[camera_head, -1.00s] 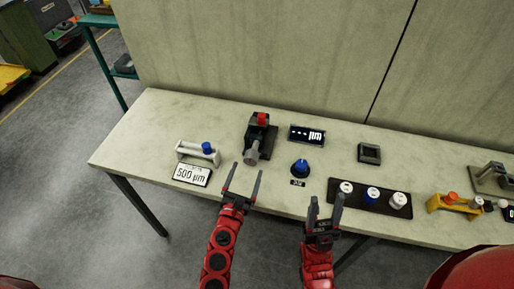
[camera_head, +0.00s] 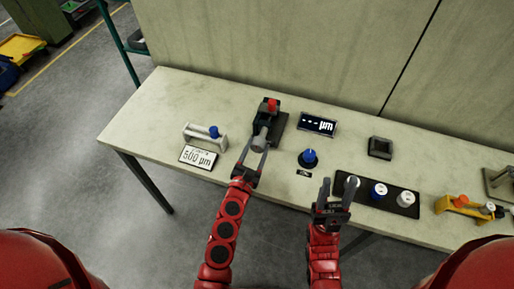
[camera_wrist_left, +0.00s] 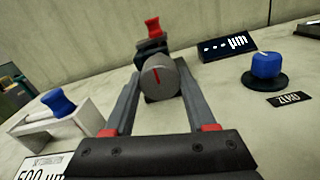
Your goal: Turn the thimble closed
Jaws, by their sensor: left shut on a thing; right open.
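The thimble (camera_head: 259,143) is a grey knurled cylinder at the near end of a dark micrometer fixture (camera_head: 276,125) with a red part on top. In the left wrist view the thimble (camera_wrist_left: 161,77) shows its round end face with a red mark. My left gripper (camera_head: 259,150) has its fingers on both sides of the thimble and is shut on it. My right gripper (camera_head: 336,190) is open and empty at the table's front edge, in front of the dark tray.
A blue knob (camera_head: 308,157) labelled ZERO stands right of the fixture. A white stand with a blue top (camera_head: 206,134) and a "500 µm" card (camera_head: 201,157) are at left. A dark tray (camera_head: 352,196) holds several white and blue pieces. A yellow stand (camera_head: 462,206) is at right.

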